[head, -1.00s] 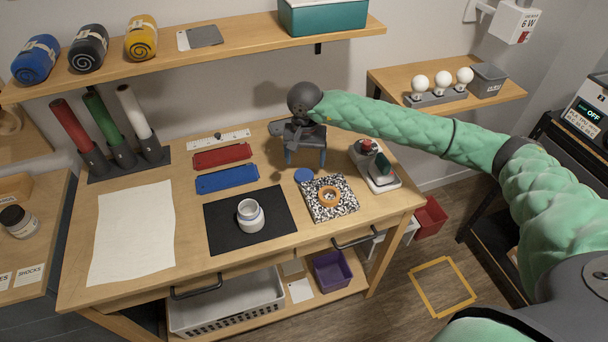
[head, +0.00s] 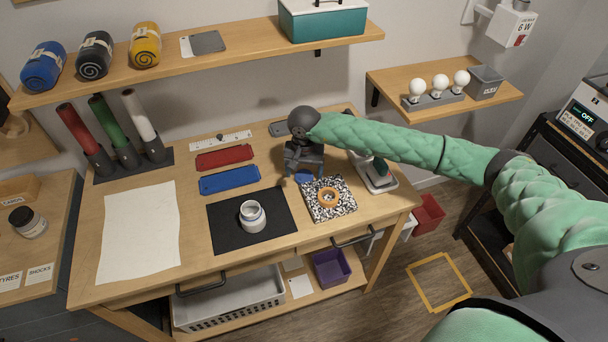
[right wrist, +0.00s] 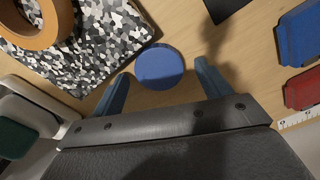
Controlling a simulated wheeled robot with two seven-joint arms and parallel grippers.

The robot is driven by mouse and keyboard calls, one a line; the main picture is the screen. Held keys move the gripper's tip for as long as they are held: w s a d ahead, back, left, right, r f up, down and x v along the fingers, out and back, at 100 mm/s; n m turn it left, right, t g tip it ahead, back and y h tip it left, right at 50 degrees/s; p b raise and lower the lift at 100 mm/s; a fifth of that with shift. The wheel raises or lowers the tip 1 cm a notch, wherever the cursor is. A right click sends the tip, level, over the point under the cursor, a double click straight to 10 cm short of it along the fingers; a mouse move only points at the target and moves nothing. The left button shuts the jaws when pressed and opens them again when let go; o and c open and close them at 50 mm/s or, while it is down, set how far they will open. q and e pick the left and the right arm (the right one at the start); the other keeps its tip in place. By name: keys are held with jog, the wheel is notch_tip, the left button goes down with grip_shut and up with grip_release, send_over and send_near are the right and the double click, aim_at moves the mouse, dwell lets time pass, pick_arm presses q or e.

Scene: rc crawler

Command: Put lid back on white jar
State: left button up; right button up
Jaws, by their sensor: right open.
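The white jar (head: 252,215) stands open and upright on a black mat (head: 225,232) at the middle front of the workbench. A round blue lid (head: 303,178) lies flat on the wood beside the speckled mat, partly hidden by my gripper in the head view. In the right wrist view the blue lid (right wrist: 160,67) lies just ahead of my right gripper (right wrist: 160,80), between the lines of its two blue fingers. My right gripper (head: 303,170) is open and empty, with its fingers close to the lid. My left gripper is not in view.
A speckled mat (head: 316,212) with an orange ring (head: 328,197) lies right of the jar. Blue (head: 230,180) and red (head: 224,157) trays lie to the left. A grey-based device (head: 376,180) stands at right. A white sheet (head: 140,230) covers the left of the bench.

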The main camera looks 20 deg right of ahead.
aim_at(304, 174)
jog(key=c, duration=1)
jog(key=shift+c, duration=0.3)
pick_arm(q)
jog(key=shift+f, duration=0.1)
pick_arm(e)
jog(key=shift+r, duration=0.15)
notch_tip(304, 174, up, 3)
jog(key=b, duration=0.3)
jog(key=shift+r, duration=0.1)
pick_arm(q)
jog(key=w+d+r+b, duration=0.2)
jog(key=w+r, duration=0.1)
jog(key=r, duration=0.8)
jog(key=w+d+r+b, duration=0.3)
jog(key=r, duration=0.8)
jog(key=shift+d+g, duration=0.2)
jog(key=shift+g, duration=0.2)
pick_arm(e)
jog(key=s+d+r, duration=0.1)
jog(key=d+r, duration=0.6)
jog(key=d, duration=0.4)
jog(key=shift+d+r, duration=0.25)
jog(key=shift+d, duration=0.05)
